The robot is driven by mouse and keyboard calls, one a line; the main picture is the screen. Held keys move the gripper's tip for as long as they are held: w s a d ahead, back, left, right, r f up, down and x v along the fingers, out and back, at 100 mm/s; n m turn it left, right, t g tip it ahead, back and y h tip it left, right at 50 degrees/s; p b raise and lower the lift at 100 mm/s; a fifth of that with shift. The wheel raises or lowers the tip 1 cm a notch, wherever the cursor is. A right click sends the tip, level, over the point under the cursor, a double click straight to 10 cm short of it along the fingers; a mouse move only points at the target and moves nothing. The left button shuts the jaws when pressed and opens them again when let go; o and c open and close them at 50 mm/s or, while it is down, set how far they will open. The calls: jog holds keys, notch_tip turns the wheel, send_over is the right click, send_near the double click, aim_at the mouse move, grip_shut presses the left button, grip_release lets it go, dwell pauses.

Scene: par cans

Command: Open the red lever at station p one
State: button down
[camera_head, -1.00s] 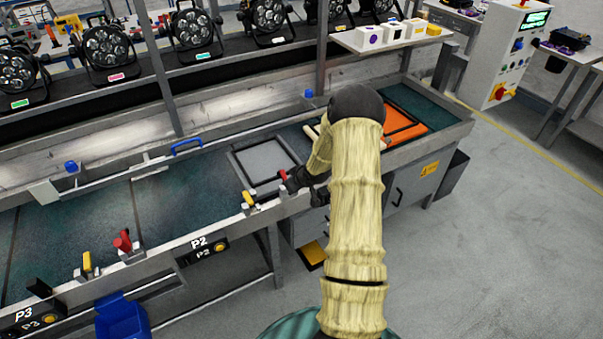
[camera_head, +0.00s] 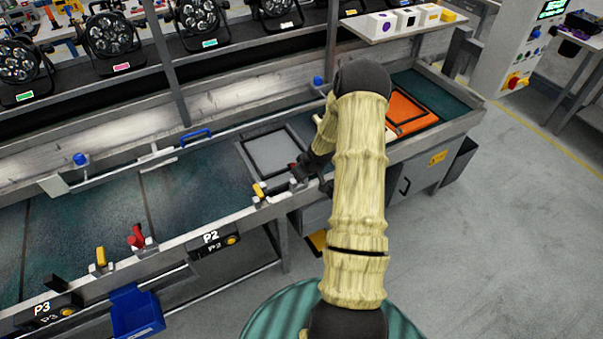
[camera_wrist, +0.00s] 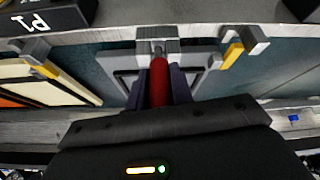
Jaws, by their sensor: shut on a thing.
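The red lever (camera_wrist: 159,88) stands out from a grey bracket on the bench's front rail, in the middle of the wrist view. My gripper (camera_wrist: 159,74) is shut on it, with one dark finger on each side. A dark sign marked P1 (camera_wrist: 38,18) is at the top left of the wrist view. In the head view only a small red bit of the lever (camera_head: 292,166) shows at my gripper (camera_head: 299,174). My arm hides much of the area around it.
A yellow lever (camera_head: 259,190) is on the rail just left of the red one. Another red lever (camera_head: 137,237) and yellow lever (camera_head: 100,258) sit farther left, near the P2 sign (camera_head: 211,238). A blue bin (camera_head: 136,312) hangs below the rail.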

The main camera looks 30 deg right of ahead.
jog(key=c, duration=1.2)
grip_release()
jog(key=shift+w+a, duration=0.15)
jog(key=shift+w, duration=0.1)
jog(key=shift+c, duration=0.2)
jog(key=shift+s+d, duration=0.2)
jog(key=shift+d, duration=0.05)
jog(key=shift+s+a+r, duration=0.1)
jog(key=shift+r, duration=0.3)
jog(key=v, duration=1.6)
jog(key=shift+s+d+r+p, duration=0.2)
jog(key=shift+p, duration=0.15)
jog(key=s+a+r+g, duration=0.1)
jog(key=s+a+r, duration=0.2)
jog(key=a, duration=0.5)
jog(key=s+a+r+m+g, duration=0.1)
jog(key=s+a+r, duration=0.1)
jog(key=s+a, duration=0.4)
jog(key=s+a+r, duration=0.3)
jog(key=s+a, duration=0.1)
jog(key=a, duration=0.5)
jog(key=shift+s+a+r+m+g, duration=0.2)
jog(key=shift+a+r+m+g, duration=0.1)
jog(key=shift+a+m+g, duration=0.1)
